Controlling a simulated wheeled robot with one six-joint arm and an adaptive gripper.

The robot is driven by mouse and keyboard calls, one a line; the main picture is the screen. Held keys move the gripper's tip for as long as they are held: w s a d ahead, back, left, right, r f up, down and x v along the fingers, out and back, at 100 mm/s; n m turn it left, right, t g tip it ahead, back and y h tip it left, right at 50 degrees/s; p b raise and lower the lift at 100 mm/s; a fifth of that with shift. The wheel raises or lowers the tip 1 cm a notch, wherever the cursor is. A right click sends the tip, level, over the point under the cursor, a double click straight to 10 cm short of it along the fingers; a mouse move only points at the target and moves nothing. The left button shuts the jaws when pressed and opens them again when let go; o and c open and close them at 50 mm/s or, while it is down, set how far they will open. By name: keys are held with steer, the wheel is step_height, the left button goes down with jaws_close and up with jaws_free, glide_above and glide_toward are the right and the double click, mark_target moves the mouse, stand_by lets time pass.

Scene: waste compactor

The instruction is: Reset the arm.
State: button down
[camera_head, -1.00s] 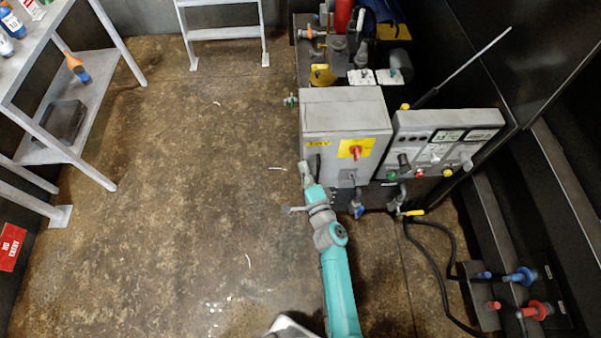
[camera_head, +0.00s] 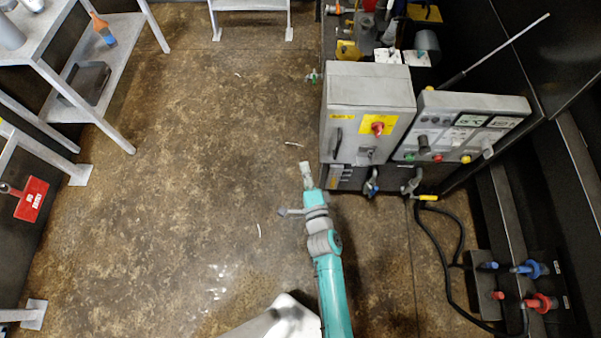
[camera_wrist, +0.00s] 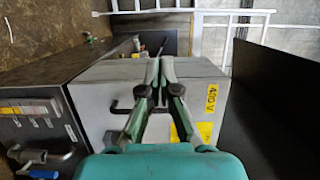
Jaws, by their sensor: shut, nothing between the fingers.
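My arm reaches up from the bottom of the head view in teal and grey. My gripper (camera_head: 305,170) is at its end, over the brown floor just left of the grey electrical cabinet (camera_head: 368,85). In the wrist view, my gripper (camera_wrist: 155,65) has its two fingers drawn together at the tips, with nothing between them. The cabinet's grey face with a yellow label (camera_wrist: 209,100) lies behind the fingers there. I cannot tell the exact gap between gripper and cabinet.
A control panel (camera_head: 462,127) with buttons adjoins the cabinet. Black hoses and blue and red connectors (camera_head: 530,269) are at the lower right. The floor (camera_head: 190,170) between is open.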

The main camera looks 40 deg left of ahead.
steer(key=shift+s+a, duration=0.15)
steer(key=shift+s, duration=0.8)
steer(key=s+d+n+t+h, duration=0.15)
steer(key=s+d+h, duration=0.4)
steer(key=d, duration=0.95)
steer(key=s+d+n+h, duration=0.25)
steer(key=s+d, duration=0.65)
steer(key=d, duration=0.7)
steer(key=s+d+r+n+h, duration=0.1)
steer(key=s+d+r+h, duration=0.1)
steer(key=r, duration=0.4)
steer(key=s+d+r+n+t+h, duration=0.1)
steer(key=s+d+r, duration=0.3)
steer(key=s+r, duration=0.2)
steer(key=s+d+r+n+h, duration=0.2)
steer(key=s+d+r, duration=0.2)
steer(key=s+r, duration=0.1)
steer(key=shift+r+h, duration=0.3)
steer(key=shift+r, duration=0.6)
